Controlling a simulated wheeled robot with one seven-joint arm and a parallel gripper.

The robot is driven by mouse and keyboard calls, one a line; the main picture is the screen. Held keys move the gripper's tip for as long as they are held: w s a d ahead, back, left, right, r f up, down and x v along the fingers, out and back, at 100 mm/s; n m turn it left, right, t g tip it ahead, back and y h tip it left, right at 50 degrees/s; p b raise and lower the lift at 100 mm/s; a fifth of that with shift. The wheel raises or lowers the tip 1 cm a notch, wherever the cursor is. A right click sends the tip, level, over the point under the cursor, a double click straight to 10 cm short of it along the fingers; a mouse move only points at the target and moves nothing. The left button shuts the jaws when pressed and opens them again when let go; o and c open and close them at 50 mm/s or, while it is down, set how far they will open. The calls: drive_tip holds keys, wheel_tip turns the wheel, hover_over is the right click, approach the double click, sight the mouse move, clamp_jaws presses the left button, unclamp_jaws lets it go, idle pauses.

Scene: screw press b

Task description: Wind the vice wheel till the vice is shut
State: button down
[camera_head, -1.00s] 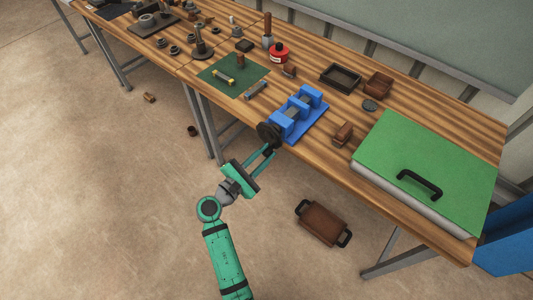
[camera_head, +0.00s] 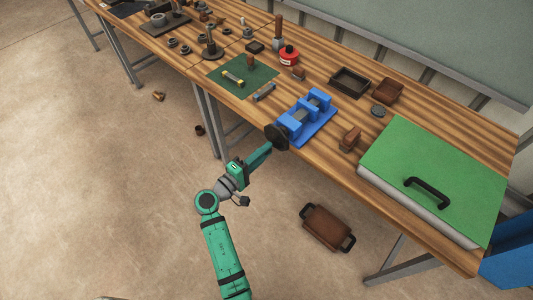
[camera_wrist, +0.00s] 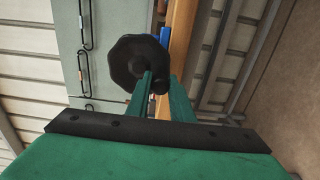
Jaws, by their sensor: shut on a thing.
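The blue vice (camera_head: 310,129) sits at the front edge of the wooden bench. A gap with grey metal in it shows between its blue blocks. Its dark wheel (camera_head: 275,137) faces out over the bench edge. In the wrist view the wheel (camera_wrist: 130,60) is a dark many-sided disc, with a small dark handle (camera_wrist: 161,84) at its lower right. My gripper (camera_head: 268,148) reaches up to the wheel from the front. In the wrist view its green fingers (camera_wrist: 161,88) are shut on the handle. The exact contact is partly hidden by the fingers.
A green-topped case (camera_head: 435,170) stands right of the vice, with a brown block (camera_head: 350,138) between. A green mat (camera_head: 242,77) with small parts lies to the left. A brown tray with handles (camera_head: 327,227) is on the floor. Floor before the bench is otherwise largely clear.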

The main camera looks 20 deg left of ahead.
sight(267, 137)
drive_tip(key=shift+w+a+r+m, duration=0.15)
drive_tip(key=shift+a+r+m, duration=0.2)
drive_tip(key=shift+m, duration=1.3)
drive_tip(key=shift+w+a+r+m, duration=0.1)
drive_tip(key=shift+a+r+m, duration=0.3)
drive_tip(key=shift+m, duration=1.2)
drive_tip(key=shift+w+a+r+m, duration=0.2)
drive_tip(key=shift+a+m, duration=0.3)
drive_tip(key=shift+m, duration=1.15)
drive_tip(key=c, duration=1.6)
unclamp_jaws()
drive_tip(key=shift+o, duration=0.2)
drive_tip(key=v, duration=1.1)
drive_tip(key=shift+r, duration=0.1)
